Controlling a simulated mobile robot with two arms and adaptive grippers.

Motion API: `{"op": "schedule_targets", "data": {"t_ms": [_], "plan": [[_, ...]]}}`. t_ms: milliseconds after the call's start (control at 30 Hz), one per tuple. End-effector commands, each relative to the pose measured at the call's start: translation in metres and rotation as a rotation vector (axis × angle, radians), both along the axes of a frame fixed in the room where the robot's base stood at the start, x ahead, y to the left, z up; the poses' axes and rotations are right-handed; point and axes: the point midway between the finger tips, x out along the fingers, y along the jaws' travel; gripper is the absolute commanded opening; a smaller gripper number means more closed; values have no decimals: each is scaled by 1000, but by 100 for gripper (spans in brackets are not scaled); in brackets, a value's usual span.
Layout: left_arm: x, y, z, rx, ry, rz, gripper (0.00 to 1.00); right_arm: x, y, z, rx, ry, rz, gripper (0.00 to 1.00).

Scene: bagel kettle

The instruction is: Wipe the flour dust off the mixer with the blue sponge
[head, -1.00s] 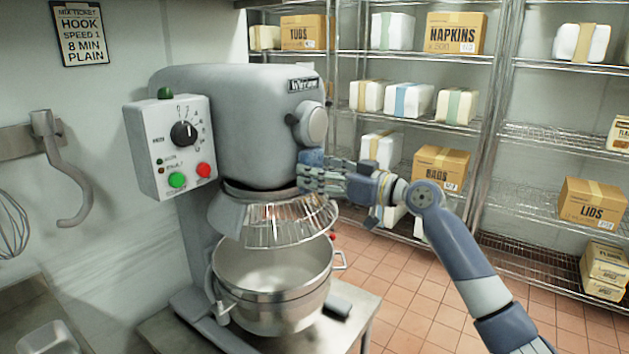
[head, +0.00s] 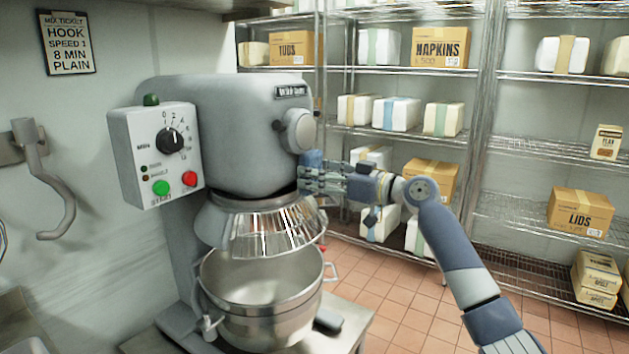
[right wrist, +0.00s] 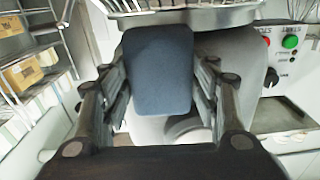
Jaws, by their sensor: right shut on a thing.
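The grey mixer (head: 238,140) stands on a low steel table, with its wire guard (head: 262,228) and steel bowl (head: 262,290) below the head. My right gripper (head: 305,178) is at the right side of the mixer head, just below the round hub. It is shut on the blue sponge (right wrist: 158,70), which shows between its fingers in the right wrist view. In the head view only a bit of the sponge (head: 312,158) shows. I cannot make out clear flour dust on the mixer, nor whether the sponge touches it. My left gripper is not in view.
A control box (head: 160,155) with a dial and buttons sits on the mixer's left side. A hook (head: 50,195) hangs on the left wall. Wire shelves with boxes, such as the lids box (head: 580,213), stand behind. A dark object (head: 328,321) lies beside the bowl.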

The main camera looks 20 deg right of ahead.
Motion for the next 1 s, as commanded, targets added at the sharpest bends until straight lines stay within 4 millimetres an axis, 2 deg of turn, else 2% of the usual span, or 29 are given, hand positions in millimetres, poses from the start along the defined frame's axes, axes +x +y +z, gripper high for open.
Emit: {"op": "schedule_targets", "data": {"t_ms": [367, 600, 1000], "plan": [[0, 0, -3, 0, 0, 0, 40, -2, -3, 0, 0, -1, 0, 18], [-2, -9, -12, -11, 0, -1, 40, -20, -18, -2, -2, -1, -1, 18], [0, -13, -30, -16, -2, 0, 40, -51, -43, -3, -1, -1, -1, 18]]}}
